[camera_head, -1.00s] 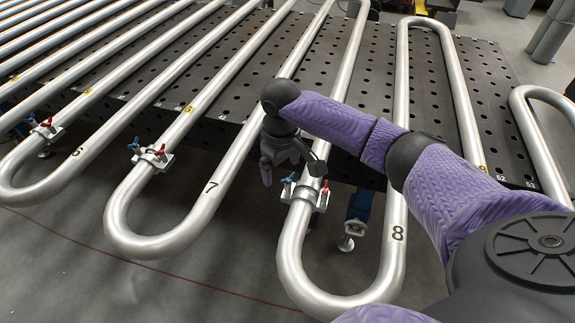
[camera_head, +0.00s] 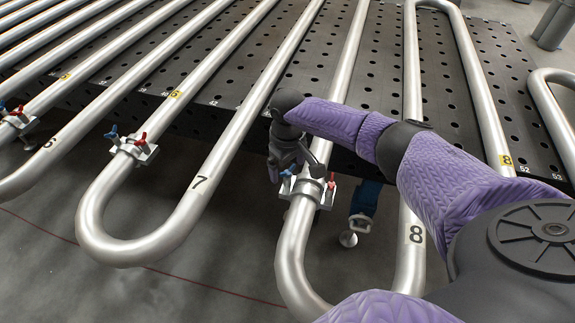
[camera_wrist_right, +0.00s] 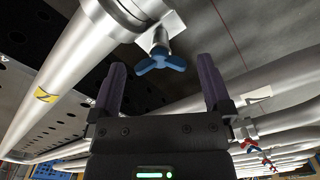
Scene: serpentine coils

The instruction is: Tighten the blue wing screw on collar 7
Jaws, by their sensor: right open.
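My right gripper (camera_head: 284,165) is open, at the left side of a metal collar (camera_head: 312,190) on a pipe left of the black-marked 8. In the right wrist view, the blue wing screw (camera_wrist_right: 160,64) sits on a short post from that collar (camera_wrist_right: 163,30). It lies just ahead of the gap between my open fingers, apart from both. A yellow tag (camera_wrist_right: 46,95) on the pipe seems to read 7. The collar's red wing screw (camera_head: 332,182) shows at its right. In the head view my gripper largely hides the blue screw. My left gripper is out of view.
Another collar (camera_head: 137,148) with blue and red screws is on the coil marked black 7, to the left. Silvery pipe coils run over a black perforated table (camera_head: 350,110), their U-bends overhanging its front edge. The grey floor in front is clear.

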